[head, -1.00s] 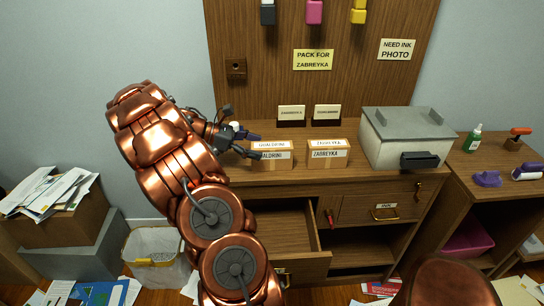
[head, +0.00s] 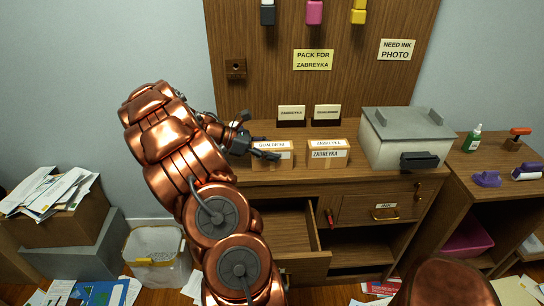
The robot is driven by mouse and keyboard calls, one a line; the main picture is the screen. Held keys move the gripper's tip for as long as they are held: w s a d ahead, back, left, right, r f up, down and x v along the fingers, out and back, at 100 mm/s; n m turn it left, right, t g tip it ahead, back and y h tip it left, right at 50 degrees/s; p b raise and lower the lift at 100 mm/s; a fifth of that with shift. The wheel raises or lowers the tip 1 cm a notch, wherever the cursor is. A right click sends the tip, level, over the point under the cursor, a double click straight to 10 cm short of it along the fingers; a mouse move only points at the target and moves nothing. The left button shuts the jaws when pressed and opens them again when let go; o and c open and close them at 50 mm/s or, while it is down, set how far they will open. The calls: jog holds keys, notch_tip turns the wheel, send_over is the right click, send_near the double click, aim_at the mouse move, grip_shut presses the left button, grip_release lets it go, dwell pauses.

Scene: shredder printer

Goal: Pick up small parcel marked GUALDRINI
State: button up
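The small parcel marked GUALDRINI (head: 274,162) is a brown box with white labels on the desk top, at the left of a like parcel marked ZABREYKA (head: 328,155). My gripper (head: 258,136) is at the GUALDRINI parcel's left side, its dark fingers spread apart. One finger is raised behind and to the left of the parcel; the other reaches across its upper left front and covers part of the label. I cannot tell whether they touch it.
A grey lidded box (head: 405,137) stands right of the parcels. Two name cards (head: 291,113) stand behind them against the wooden back panel. An open drawer (head: 285,235) juts out below. A side table (head: 505,165) is at the right.

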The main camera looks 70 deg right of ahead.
jog(key=c, duration=0.6)
jog(key=shift+r, duration=0.1)
